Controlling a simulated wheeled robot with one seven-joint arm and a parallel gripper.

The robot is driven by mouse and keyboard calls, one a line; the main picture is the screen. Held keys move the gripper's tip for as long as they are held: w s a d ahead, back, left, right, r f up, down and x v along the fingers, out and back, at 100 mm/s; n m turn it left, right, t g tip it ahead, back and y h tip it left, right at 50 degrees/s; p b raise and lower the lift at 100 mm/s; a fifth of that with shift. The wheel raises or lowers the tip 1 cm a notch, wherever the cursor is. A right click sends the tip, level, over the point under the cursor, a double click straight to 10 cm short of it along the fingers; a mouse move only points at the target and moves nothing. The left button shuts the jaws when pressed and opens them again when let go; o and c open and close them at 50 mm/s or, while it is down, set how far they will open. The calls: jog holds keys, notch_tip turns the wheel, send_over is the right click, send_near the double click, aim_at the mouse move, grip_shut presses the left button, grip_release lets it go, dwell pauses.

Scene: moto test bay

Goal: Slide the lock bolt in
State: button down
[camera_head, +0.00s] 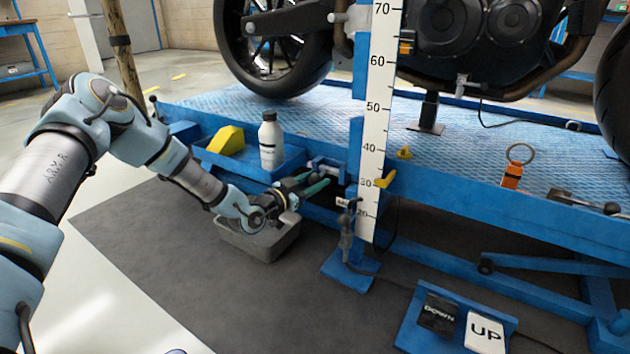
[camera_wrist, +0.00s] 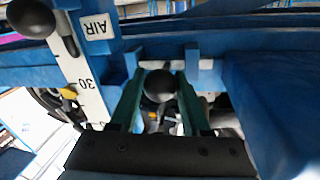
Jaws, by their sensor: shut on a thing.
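The lock bolt shows in the wrist view as a round black knob (camera_wrist: 158,86) in front of a blue bracket on the lift's side. My gripper (camera_wrist: 159,79) has its two green fingers on either side of this knob and is shut on it. In the head view my gripper (camera_head: 317,184) reaches the lift's side from the left, just left of the white height scale (camera_head: 376,120). The knob is hidden by the fingers there, and the bolt's shaft and hole cannot be made out.
A blue tray (camera_head: 215,168) with a white bottle (camera_head: 270,142) and yellow wedge (camera_head: 226,140) is beside my forearm. A grey bin (camera_head: 262,240) stands below. An AIR label (camera_wrist: 98,25) and another black-knobbed lever (camera_wrist: 30,18) are close by. The UP/DOWN pedals (camera_head: 486,332) lie front right.

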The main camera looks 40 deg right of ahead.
jog(key=shift+s, duration=0.1)
dwell(0.7)
jog(key=s+p, duration=0.1)
jog(key=s, duration=0.1)
jog(key=s+d+p, duration=0.1)
jog(key=s, duration=0.1)
jog(key=shift+s+r, duration=0.1)
jog(key=shift+s+d, duration=0.15)
jog(key=shift+s, duration=0.4)
jog(key=shift+c, duration=1.9)
grip_release()
jog(key=shift+w, duration=0.1)
jog(key=a+p, duration=0.4)
jog(key=a, duration=0.6)
jog(key=shift+s+a, duration=0.4)
